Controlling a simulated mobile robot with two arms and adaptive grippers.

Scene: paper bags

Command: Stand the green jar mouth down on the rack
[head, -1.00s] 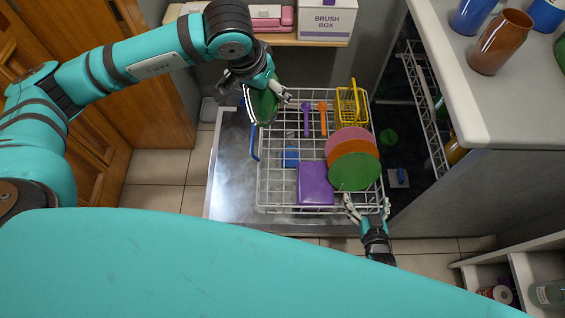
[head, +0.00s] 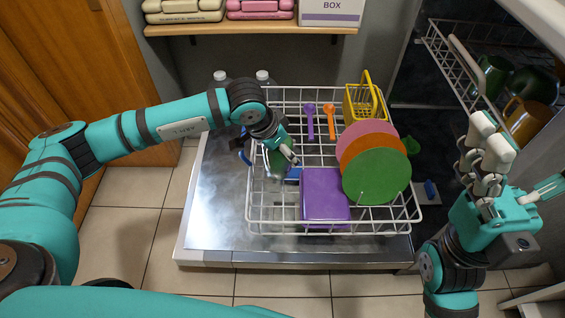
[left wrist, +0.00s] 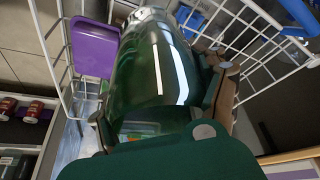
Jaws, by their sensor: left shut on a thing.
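The green jar (head: 276,163) is in my left gripper (head: 287,152), over the left part of the white wire rack (head: 262,228). The gripper is shut on it and partly hides it in the head view. In the left wrist view the jar (left wrist: 155,75) is dark, see-through green glass lying lengthwise between the fingers, with rack wires around it. I cannot tell whether it touches the rack or which end is its mouth. My right gripper (head: 485,146) is empty, fingers up, at the right beside the dishwasher; its fingers look apart.
The rack holds a purple box-like item (head: 325,195), pink, orange and green (head: 377,177) discs, purple and orange spoons (head: 330,121) and a yellow basket (head: 365,103). An upper rack (head: 450,65) with cups is at right. A shelf (head: 250,27) stands behind.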

